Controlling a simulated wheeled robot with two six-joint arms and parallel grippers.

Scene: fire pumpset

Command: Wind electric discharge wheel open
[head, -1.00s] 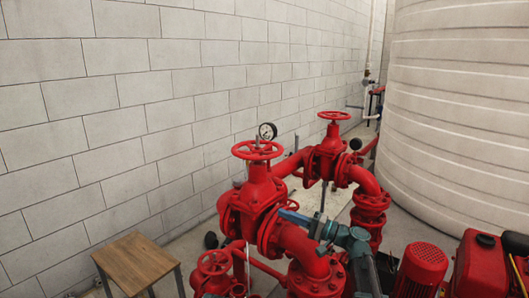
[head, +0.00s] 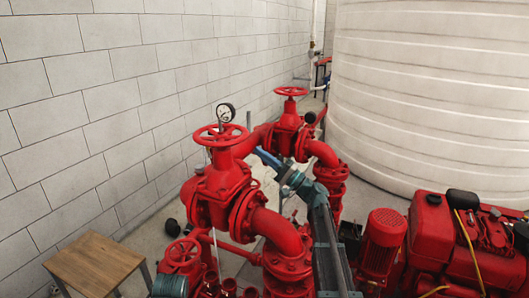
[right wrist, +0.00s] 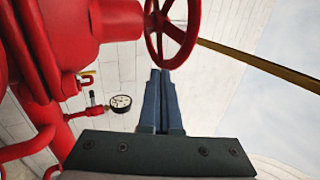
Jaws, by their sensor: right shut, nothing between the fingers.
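A large red handwheel (head: 221,135) lies flat on top of the nearer red valve (head: 222,190). A second red handwheel (head: 290,91) tops the farther valve (head: 287,135). I cannot tell from the frames which is the electric discharge wheel. My right gripper (head: 258,152) has its blue fingers together and empty, right of the nearer wheel and below the farther one. In the right wrist view the shut fingers (right wrist: 160,72) point at a red handwheel (right wrist: 172,30), its rim just past the tips; contact is unclear. My left gripper is not in view.
A pressure gauge (head: 225,112) stands behind the nearer wheel. A wooden stool (head: 95,262) is at lower left. Red pump machinery (head: 445,245) fills the lower right. A white tank (head: 430,100) and block wall (head: 130,90) bound the space.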

